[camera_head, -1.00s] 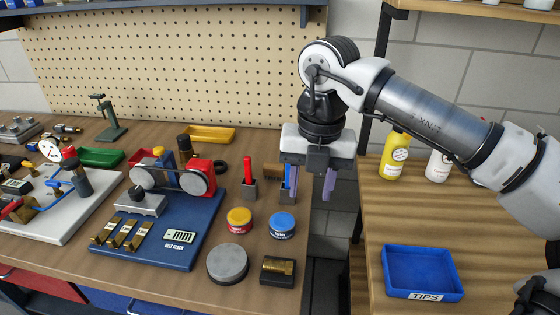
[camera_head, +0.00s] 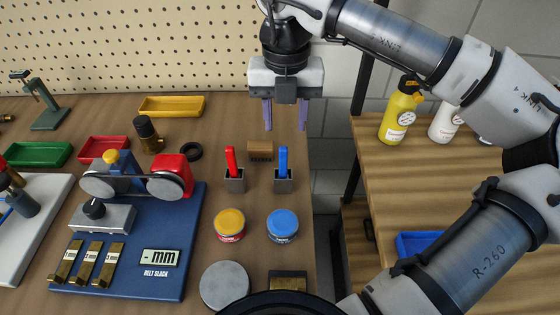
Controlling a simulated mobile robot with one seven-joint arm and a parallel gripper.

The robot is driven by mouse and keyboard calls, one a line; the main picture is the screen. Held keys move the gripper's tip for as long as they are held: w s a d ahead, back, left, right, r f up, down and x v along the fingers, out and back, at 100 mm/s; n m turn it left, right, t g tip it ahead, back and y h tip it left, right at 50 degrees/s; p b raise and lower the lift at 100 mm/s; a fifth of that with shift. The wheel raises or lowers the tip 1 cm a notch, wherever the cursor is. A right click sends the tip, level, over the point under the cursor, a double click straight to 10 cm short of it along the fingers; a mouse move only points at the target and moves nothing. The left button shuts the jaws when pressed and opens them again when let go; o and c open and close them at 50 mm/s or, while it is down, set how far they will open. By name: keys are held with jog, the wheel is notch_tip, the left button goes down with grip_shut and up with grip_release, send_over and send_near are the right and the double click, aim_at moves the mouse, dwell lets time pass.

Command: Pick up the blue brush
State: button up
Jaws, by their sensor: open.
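The blue brush (camera_head: 283,160) stands upright in a small grey square holder (camera_head: 283,184) near the right edge of the bench. Its blue handle points up and its lower end is hidden in the holder. My gripper (camera_head: 285,128) is above and behind it in the picture, pointing down. Its two purple-grey fingers are spread apart with nothing between them. The fingertips look apart from the brush.
A red brush (camera_head: 231,161) stands in a matching holder just left. Yellow (camera_head: 230,224) and blue (camera_head: 283,225) tins sit in front. The bench's right edge is close, with a gap beyond it.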

aim_at(283, 163)
notch_tip(283, 163, down, 7)
jog(key=shift+s+r+p, duration=0.1)
jog(key=shift+r+p, duration=0.1)
jog(key=shift+p, duration=0.3)
jog(key=shift+a+f+p, duration=0.15)
jog(key=shift+f+p, duration=1)
jog(key=shift+f, duration=1.55)
jog(key=shift+c, duration=0.4)
grip_shut()
